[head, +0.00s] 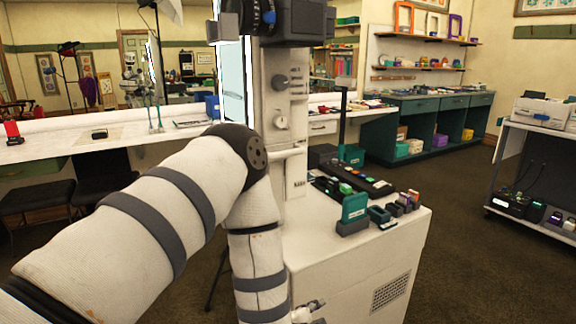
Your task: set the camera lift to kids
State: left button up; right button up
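The camera lift is a white column (295,170) on a white cabinet, with a dark camera (292,20) at its top. A dark round knob (280,82) is on its front, beside a row of small marks too small to read. A pale dial (281,122) with a small pointer sits below it. My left arm crosses from the left, bends in front of the column and hangs down, hiding its lower left side. Grey and white gripper parts (308,312) show at the bottom edge, cut off, apart from the knobs; their opening is unclear. My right gripper is out of view.
The white cabinet top (405,228) holds a teal card in a stand (354,212), several small blocks and a black button panel (350,180). A long white counter (60,140) runs left behind my arm. A cart (545,150) stands right; carpet between is clear.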

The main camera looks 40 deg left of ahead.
pick_arm(q)
jog(key=w+a+r+m+t+y, duration=0.2)
jog(key=w+a+r+t+y, duration=0.15)
jog(key=w+r, duration=0.45)
jog(key=y, duration=0.8)
send_near(286, 156)
jog(key=b+x, duration=0.1)
jog(key=x, duration=0.9)
jog(key=shift+w+a+b, duration=0.25)
jog(key=shift+b, duration=0.05)
jog(key=shift+w+r, duration=0.1)
jog(key=shift+r, duration=0.1)
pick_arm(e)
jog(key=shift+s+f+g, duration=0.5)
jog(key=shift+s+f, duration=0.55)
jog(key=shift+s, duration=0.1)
pick_arm(q)
grip_shut()
